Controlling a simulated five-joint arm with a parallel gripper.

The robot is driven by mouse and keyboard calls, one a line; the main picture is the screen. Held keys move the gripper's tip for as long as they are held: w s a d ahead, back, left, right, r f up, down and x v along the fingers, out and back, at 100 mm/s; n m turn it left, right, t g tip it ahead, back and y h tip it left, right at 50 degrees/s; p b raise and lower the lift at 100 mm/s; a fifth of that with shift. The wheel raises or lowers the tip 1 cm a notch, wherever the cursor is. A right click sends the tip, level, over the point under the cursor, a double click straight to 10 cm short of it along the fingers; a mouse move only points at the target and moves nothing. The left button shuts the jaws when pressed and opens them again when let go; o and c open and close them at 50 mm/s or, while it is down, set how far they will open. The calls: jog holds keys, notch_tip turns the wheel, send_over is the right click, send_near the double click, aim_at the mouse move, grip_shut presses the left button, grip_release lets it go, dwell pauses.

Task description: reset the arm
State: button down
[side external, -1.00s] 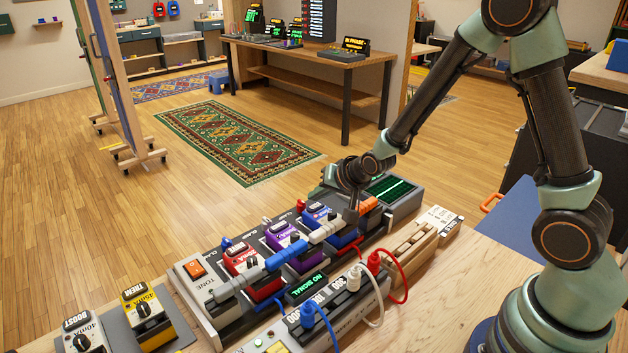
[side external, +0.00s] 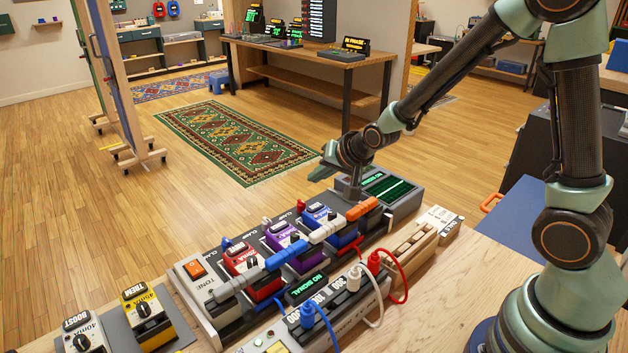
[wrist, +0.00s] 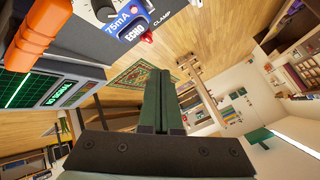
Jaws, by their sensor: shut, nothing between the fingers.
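My gripper (side external: 318,173) is above the back end of the pedal row, apart from the pedals. Its green fingers point left in the side view. In the wrist view my gripper (wrist: 161,92) is shut, its fingers together with nothing between them. Below and beside it are a blue ECHO pedal (side external: 318,213), with its knob and label also in the wrist view (wrist: 133,22), and a grey screen unit (side external: 402,205) reading NO SIGNAL.
The board (side external: 208,312) holds red, purple and blue pedals joined by grey, blue, white and orange plugs. A power strip (side external: 345,310) with coloured cables lies in front. Yellow TREM (side external: 148,318) and white BOOST pedals stand at left.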

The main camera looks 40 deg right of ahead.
dwell(0.3)
jog(key=s+r+n+g, duration=0.1)
jog(key=s+r+n, duration=0.3)
jog(key=s, duration=0.6)
jog(key=s+r+n+g, duration=0.2)
jog(key=s+r+n, duration=0.2)
jog(key=s+r, duration=0.3)
jog(key=s, duration=0.3)
jog(key=shift+r+g, duration=0.3)
jog(key=shift+r, duration=0.05)
jog(key=c, duration=1.5)
grip_release()
jog(key=shift+a, duration=0.1)
jog(key=shift+c, duration=0.2)
